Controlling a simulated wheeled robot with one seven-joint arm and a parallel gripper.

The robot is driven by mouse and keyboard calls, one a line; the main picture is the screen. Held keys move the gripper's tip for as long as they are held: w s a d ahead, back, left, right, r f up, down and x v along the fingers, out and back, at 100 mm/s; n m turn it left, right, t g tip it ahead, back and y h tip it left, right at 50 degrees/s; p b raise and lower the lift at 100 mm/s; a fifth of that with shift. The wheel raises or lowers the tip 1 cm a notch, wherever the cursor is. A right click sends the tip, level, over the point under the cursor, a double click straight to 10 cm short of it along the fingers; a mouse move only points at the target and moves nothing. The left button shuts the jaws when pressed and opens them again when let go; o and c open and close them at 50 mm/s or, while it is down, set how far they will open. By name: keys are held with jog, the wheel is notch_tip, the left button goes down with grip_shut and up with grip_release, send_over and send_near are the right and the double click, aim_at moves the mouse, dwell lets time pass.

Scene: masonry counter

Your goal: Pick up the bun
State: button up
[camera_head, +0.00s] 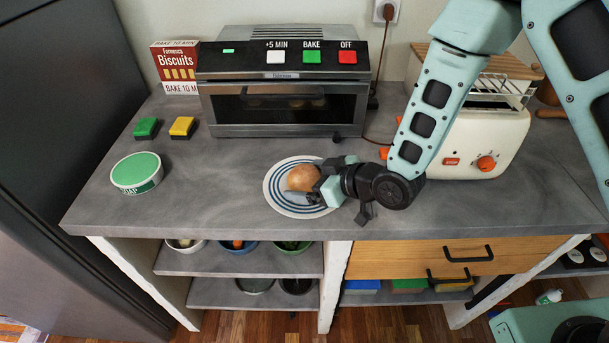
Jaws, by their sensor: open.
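The bun (303,177) is round and golden brown. It sits on a white plate with blue rings (277,200) on the grey counter, near the middle of the picture. My gripper (312,184) is at the plate from the right, low over it, with its fingers open beside the bun. One finger shows just below the bun in the picture; the gripper hides part of the bun's right side. I cannot tell whether the fingers touch the bun.
A toaster oven (285,105) stands behind the plate, and a cream toaster (480,145) to the right. A green-lidded round tub (137,172), green (146,128) and yellow (182,127) blocks and a biscuit box (174,62) are at left. The counter between tub and plate is clear.

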jog(key=c, duration=1)
